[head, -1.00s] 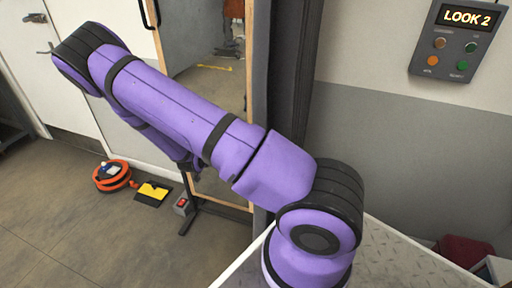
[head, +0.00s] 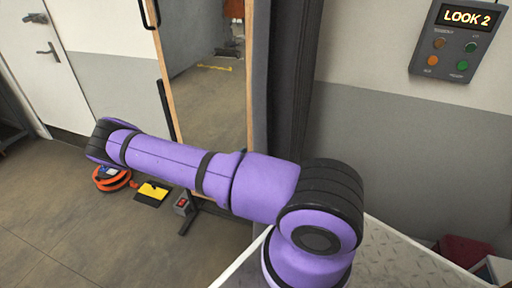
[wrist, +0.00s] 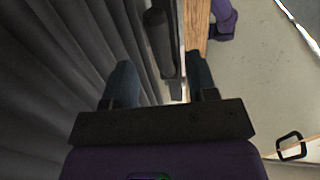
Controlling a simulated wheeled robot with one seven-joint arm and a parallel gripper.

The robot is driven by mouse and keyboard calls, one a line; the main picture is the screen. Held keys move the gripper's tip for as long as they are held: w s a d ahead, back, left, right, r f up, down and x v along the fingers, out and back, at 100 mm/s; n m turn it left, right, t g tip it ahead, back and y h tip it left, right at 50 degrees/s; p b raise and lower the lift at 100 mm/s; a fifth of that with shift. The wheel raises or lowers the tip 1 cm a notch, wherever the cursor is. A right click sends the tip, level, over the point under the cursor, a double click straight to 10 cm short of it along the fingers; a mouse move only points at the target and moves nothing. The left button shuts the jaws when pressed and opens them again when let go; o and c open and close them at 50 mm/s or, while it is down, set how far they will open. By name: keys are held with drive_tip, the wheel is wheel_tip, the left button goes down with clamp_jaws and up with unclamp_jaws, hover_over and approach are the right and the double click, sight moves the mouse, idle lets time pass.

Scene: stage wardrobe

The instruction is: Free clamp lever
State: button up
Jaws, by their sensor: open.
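My gripper (wrist: 161,68) is open in the wrist view, with its two dark fingers apart and nothing held. A dark rounded bar (wrist: 158,38) shows in the gap ahead of the fingers, close to a wooden edge (wrist: 195,28). I cannot tell whether this bar is the clamp lever, or whether the fingers touch it. In the head view the wood-framed mirror (head: 212,95) stands upright on a dark stand, with a black strip along its left side. My gripper is hidden from the head view, and no clamp lever shows clearly there.
A dark curtain (head: 290,85) hangs right of the mirror and a grey curtain (wrist: 55,80) fills the wrist view's left. A red-switched box (head: 183,205), yellow item (head: 152,192) and orange reel (head: 112,178) lie on the floor. A panel (head: 455,40) reads LOOK 2.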

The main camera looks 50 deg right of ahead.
sight(255, 147)
drive_tip(key=d, duration=0.3)
drive_tip(key=w+d, duration=0.1)
drive_tip(key=d, duration=0.2)
drive_tip(key=shift+w+d, duration=0.2)
drive_tip(key=shift+d, duration=0.05)
drive_tip(key=shift+c, duration=0.4)
clamp_jaws()
